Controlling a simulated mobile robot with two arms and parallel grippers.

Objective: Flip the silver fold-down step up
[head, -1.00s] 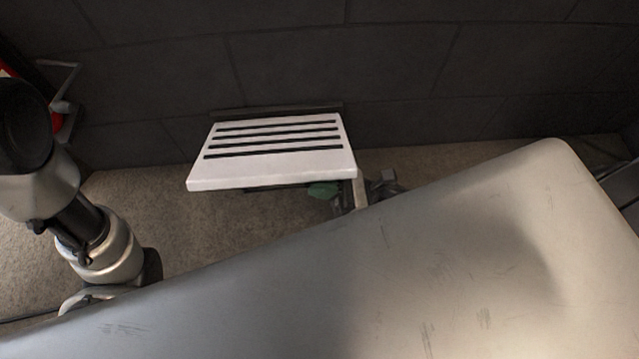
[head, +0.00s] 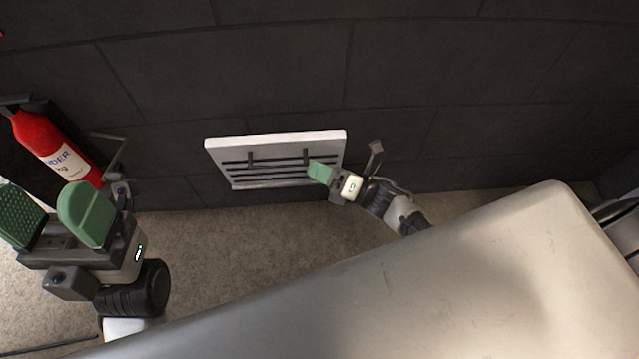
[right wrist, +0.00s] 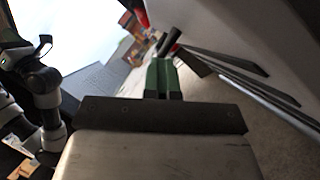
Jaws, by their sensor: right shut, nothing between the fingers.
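The silver fold-down step (head: 282,142) is swung up steeply near the dark wall in the head view. Its slotted face with two dark brackets shows, and its thick edge is at the top. I cannot tell whether it lies fully flat against the wall. My right gripper (head: 320,172) is shut and empty, with its green fingertips at the right part of the step's slotted face, touching or very near it. In the right wrist view the shut green fingers (right wrist: 160,75) are beside the pale slotted step (right wrist: 245,40). My left gripper (head: 54,214) is open and empty at the left.
A red fire extinguisher (head: 55,150) hangs on the wall at the left, close to my left gripper. The dark panelled wall (head: 420,80) runs behind the step. Carpeted floor (head: 240,240) below the step is clear.

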